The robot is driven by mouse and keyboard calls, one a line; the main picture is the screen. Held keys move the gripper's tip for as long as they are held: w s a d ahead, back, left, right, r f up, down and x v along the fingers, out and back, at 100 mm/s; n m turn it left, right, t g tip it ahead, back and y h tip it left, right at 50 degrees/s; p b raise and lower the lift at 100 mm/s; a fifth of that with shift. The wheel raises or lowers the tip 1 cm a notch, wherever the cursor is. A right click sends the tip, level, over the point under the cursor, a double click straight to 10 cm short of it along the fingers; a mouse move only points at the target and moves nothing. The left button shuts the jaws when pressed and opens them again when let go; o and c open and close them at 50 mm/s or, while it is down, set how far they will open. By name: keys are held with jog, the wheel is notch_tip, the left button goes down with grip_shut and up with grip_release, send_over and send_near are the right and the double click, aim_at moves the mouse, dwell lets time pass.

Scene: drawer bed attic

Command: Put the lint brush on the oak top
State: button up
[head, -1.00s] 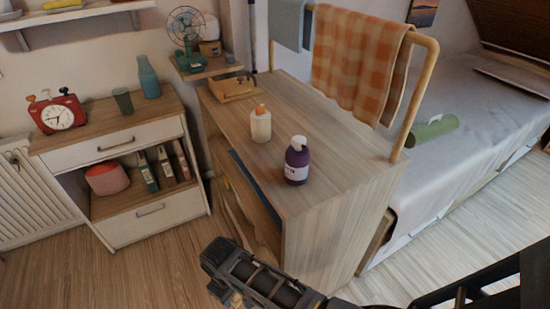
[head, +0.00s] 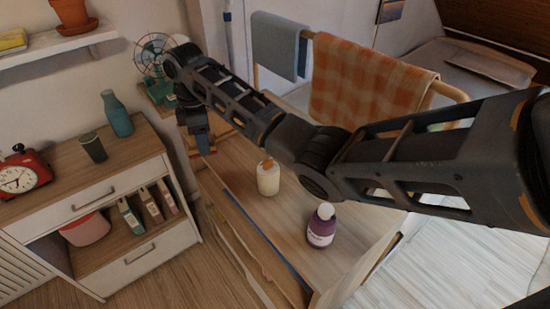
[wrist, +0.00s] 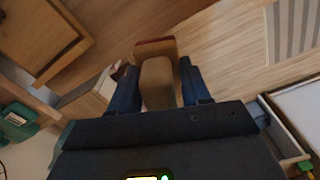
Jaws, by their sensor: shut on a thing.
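My gripper (wrist: 160,88) has its dark blue fingers on either side of a tan block-like thing with a reddish-brown end, which I take to be the lint brush (wrist: 158,82). Only part of the brush shows. In the head view my gripper (head: 199,145) points down at the back left of the pale wooden dresser, by the edge of its top, the likely oak top (head: 234,178). I cannot tell whether the brush touches the top. My arm hides much of the top's back and right.
A cream bottle (head: 268,178) and a purple bottle (head: 321,226) stand on the dresser top. A green fan (head: 155,57) is behind my gripper. A towel rail with an orange checked towel (head: 362,85) runs along the back. A low cabinet (head: 120,160) is at left.

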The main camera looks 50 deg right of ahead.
jog(key=d+r+n, duration=0.2)
jog(key=d+r, duration=0.3)
jog(key=d, duration=0.1)
jog(key=n+b, duration=0.2)
jog(key=b, duration=0.3)
send_over(241, 153)
notch_tip(241, 153, down, 3)
notch_tip(241, 153, down, 5)
jog(key=shift+s+r, duration=0.1)
jog(key=shift+f, duration=2.3)
jog(key=o, duration=1.1)
jog(key=shift+f, duration=0.1)
notch_tip(241, 153, up, 12)
jog(key=shift+r+p, duration=0.15)
jog(key=shift+p, duration=1.1)
